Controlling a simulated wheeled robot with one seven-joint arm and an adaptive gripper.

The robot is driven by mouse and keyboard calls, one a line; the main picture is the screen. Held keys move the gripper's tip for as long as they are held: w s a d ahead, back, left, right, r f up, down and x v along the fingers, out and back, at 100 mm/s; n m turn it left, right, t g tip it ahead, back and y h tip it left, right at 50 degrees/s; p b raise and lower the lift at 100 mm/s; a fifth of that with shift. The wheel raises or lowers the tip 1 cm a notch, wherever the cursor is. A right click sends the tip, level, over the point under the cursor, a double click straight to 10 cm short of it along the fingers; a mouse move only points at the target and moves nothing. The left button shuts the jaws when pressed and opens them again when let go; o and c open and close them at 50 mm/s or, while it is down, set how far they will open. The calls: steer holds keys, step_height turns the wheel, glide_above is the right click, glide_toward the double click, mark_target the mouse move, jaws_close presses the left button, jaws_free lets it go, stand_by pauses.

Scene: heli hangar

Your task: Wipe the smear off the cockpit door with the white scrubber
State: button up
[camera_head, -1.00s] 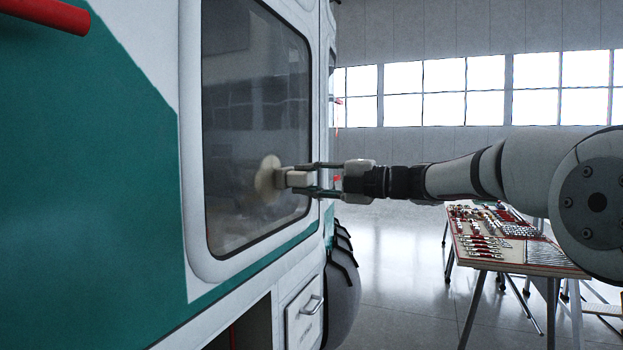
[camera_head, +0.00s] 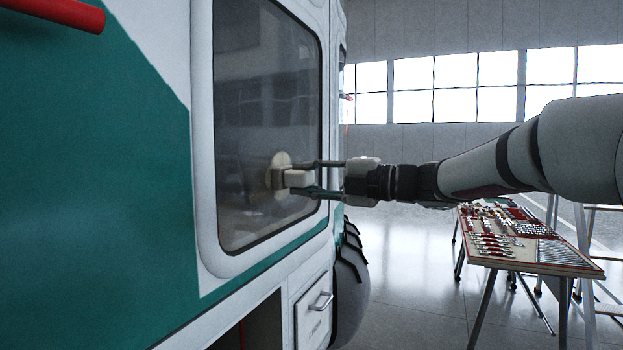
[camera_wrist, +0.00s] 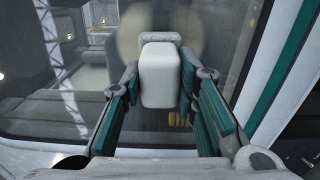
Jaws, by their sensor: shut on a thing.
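The white scrubber (camera_head: 297,179) is held between the fingers of my gripper (camera_head: 318,178), which is shut on its block-shaped handle. Its round pad (camera_head: 279,174) is at the dark window (camera_head: 262,110) of the cockpit door (camera_head: 203,150) and looks to be touching the glass. In the wrist view the scrubber's handle (camera_wrist: 160,76) sits between the green-padded fingers of my gripper (camera_wrist: 160,88). A faint pale haze shows on the lower part of the glass around the pad. I cannot tell how much of it is smear and how much reflection.
A red bar (camera_head: 60,14) juts out at the upper left. A drawer with a handle (camera_head: 313,305) is below the door. A table of tools (camera_head: 505,240) stands at the right, under my arm. Open floor (camera_head: 405,290) lies between.

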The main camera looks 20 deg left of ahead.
steer(key=shift+s+a, duration=0.2)
steer(key=shift+s, duration=1.3)
steer(key=shift+s+a, duration=0.2)
steer(key=shift+s, duration=1.25)
steer(key=shift+a+r+p, duration=0.1)
steer(key=shift+r+p, duration=0.45)
steer(key=shift+r, duration=0.5)
steer(key=shift+w+d+f+b, duration=0.1)
steer(key=shift+w+d, duration=0.1)
steer(key=shift+w, duration=1)
steer(key=shift+w+d+r+b, duration=0.1)
steer(key=shift+w+d, duration=0.15)
steer(key=shift+w, duration=1)
steer(key=shift+w+d+f+b, duration=0.1)
steer(key=shift+w+d, duration=0.1)
steer(key=shift+w, duration=1)
steer(key=w, duration=0.7)
steer(key=shift+d+b, duration=0.4)
steer(key=shift+d, duration=0.05)
steer(key=shift+d, duration=0.15)
steer(key=shift+s+d, duration=0.2)
steer(key=shift+d, duration=1.25)
steer(key=shift+s+d, duration=0.15)
steer(key=shift+d, duration=1.25)
steer(key=d, duration=0.3)
steer(key=shift+s, duration=0.2)
